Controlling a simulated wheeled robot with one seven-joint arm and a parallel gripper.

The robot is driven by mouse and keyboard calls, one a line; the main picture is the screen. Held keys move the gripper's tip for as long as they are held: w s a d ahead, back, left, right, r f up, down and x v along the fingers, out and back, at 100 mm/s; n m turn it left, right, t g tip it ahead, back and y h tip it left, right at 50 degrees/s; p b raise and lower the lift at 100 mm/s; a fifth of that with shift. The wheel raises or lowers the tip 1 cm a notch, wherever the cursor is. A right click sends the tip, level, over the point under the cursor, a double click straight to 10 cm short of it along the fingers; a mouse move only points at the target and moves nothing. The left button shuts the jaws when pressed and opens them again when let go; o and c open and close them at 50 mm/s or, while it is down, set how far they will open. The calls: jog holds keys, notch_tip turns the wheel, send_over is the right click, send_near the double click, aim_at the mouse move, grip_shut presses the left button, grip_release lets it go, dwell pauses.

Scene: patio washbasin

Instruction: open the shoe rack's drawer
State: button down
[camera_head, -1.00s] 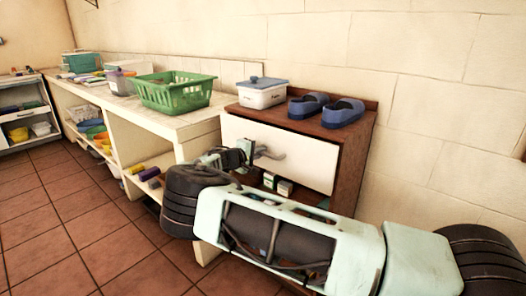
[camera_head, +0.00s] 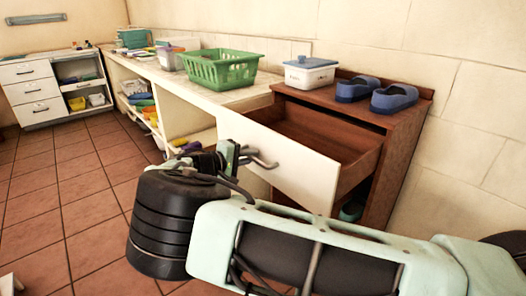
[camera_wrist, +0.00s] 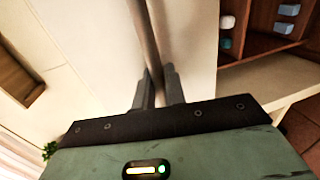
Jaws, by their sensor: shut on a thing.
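The shoe rack (camera_head: 395,180) is a brown wooden cabinet against the wall. Its drawer has a cream front (camera_head: 290,170) and stands well out from the rack, with the brown inside showing from above. The drawer's grey bar handle (camera_head: 263,160) is on the front's left part. My gripper (camera_head: 240,156) is at that handle. In the wrist view, the fingers of my gripper (camera_wrist: 159,90) are closed around the handle bar (camera_wrist: 145,35), against the cream front (camera_wrist: 190,40). The drawer's floor is only partly visible.
On the rack's top stand a white box with a blue lid (camera_head: 309,74) and blue slippers (camera_head: 394,97). A long counter (camera_head: 185,87) to the left holds a green basket (camera_head: 220,69). The tiled floor (camera_head: 80,200) at left is mostly clear.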

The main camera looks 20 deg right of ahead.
jog(key=shift+f+v, duration=0.25)
jog(key=shift+v, duration=0.9)
jog(key=c, duration=1.8)
grip_release()
jog(key=shift+a, duration=0.1)
jog(key=v, duration=1.7)
jog(key=shift+a+b, duration=0.15)
jog(key=shift+b, duration=0.15)
